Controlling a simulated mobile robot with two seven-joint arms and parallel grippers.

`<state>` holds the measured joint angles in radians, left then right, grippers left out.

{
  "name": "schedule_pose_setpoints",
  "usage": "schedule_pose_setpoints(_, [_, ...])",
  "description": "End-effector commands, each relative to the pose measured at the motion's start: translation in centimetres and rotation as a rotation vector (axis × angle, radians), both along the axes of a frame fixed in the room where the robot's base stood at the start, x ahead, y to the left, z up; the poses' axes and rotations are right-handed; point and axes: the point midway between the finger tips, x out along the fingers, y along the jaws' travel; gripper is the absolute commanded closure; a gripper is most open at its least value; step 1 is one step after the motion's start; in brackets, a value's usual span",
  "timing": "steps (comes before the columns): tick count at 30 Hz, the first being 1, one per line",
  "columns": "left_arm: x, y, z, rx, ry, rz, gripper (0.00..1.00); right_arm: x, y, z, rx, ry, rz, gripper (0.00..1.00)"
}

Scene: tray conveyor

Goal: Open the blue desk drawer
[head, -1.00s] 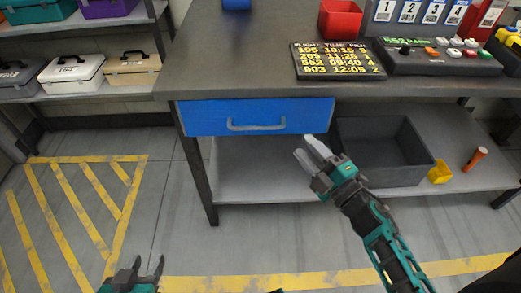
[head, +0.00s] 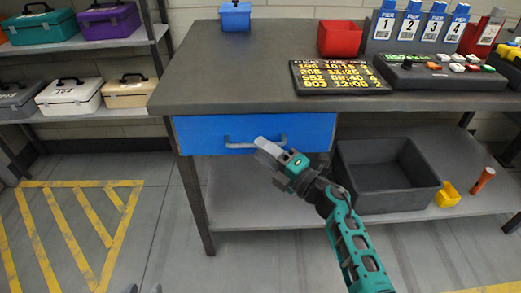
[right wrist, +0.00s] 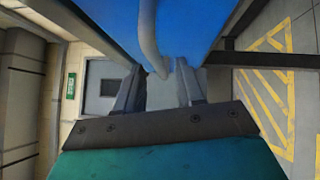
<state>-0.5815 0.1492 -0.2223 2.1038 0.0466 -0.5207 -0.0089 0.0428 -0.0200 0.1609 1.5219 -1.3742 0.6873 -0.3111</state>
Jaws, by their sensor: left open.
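The blue drawer (head: 205,133) is under the desk's left end, and its front looks flush with the desk. Its grey bar handle (head: 238,144) runs across the front. My right gripper (head: 263,149) is at the handle's right part and hides some of it. In the right wrist view the handle (right wrist: 150,42) reaches down toward the gap between the open fingers (right wrist: 160,88); I cannot tell whether they touch it. My left gripper (head: 144,289) barely shows at the bottom edge, only its fingertips, spread apart and away from the drawer.
The desk top (head: 240,75) carries a red bin (head: 341,39), a blue box (head: 235,17), a display board (head: 338,77) and a button panel (head: 440,72). A grey crate (head: 385,175) and yellow cup (head: 447,195) stand on the lower shelf. Floor left of the desk is clear.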

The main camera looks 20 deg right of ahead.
Motion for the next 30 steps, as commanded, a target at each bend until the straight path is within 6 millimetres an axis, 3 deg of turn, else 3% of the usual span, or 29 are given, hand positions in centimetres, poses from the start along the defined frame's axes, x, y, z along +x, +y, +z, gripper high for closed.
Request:
schedule_pose_setpoints(5, [-0.09, -0.12, -0.26, -0.001, 0.006, -0.002, 0.57, 1.22, 0.69, 0.15, 0.0, 0.0, 0.0, 0.62])
schedule_pose_setpoints(14, [-0.09, -0.27, -0.16, -0.006, 0.007, 0.0, 0.57, 1.38, 0.8, 0.19, 0.0, 0.001, 0.0, 0.62])
schedule_pose_setpoints(26, [-0.06, -0.29, -0.09, -0.007, 0.003, 0.0, 0.57, 1.36, 0.78, 0.18, 0.0, 0.001, 0.0, 0.99])
schedule_pose_setpoints(30, [-0.05, -0.28, -0.08, -0.007, 0.003, 0.0, 0.57, 1.36, 0.77, 0.18, 0.0, 0.001, 0.0, 1.0])
